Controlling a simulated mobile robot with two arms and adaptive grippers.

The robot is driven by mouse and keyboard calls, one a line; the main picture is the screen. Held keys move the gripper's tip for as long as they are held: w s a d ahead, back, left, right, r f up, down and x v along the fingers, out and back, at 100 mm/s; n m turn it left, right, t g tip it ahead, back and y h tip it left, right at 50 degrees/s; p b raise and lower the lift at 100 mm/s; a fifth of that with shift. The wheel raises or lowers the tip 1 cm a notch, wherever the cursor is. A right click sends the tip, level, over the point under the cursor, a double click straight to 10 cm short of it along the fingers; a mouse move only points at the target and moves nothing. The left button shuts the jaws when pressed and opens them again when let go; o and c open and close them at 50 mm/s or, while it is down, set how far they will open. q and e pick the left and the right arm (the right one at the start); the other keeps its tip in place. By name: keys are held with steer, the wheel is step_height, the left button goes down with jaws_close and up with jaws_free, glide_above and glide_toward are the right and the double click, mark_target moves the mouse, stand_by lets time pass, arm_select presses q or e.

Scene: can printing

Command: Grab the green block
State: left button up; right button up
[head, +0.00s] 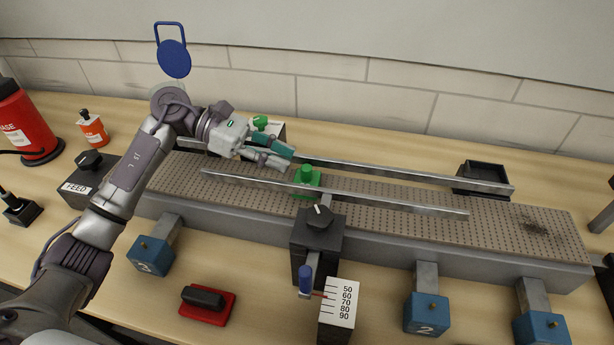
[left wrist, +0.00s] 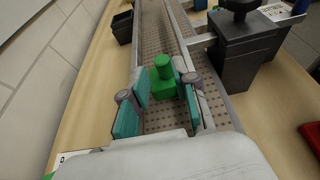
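The green block (head: 307,180) has a square base and a round knob on top. It stands upright on the perforated conveyor belt between two metal guide rails. My left gripper (head: 285,158) is over the belt just left of the block in the head view. In the left wrist view the gripper (left wrist: 160,106) is open, with one teal finger pad on each side of the belt lane. The green block (left wrist: 164,80) shows between and just beyond the fingertips; contact cannot be told. My right gripper is in neither view.
Metal rails (head: 400,176) run along both sides of the belt. A black knob post (head: 318,235) stands at the near rail beside the block. A black bin (head: 483,177) sits behind the belt at right. Behind my gripper is a box with a green button (head: 260,122).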

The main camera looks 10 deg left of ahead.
mark_target(307, 167)
arm_select(q)
steer(key=p+x, duration=0.3)
steer(key=x, duration=0.3)
steer(key=shift+s+f, duration=0.1)
steer(key=shift+f, duration=0.05)
steer(key=shift+a+f, duration=0.1)
jaws_close()
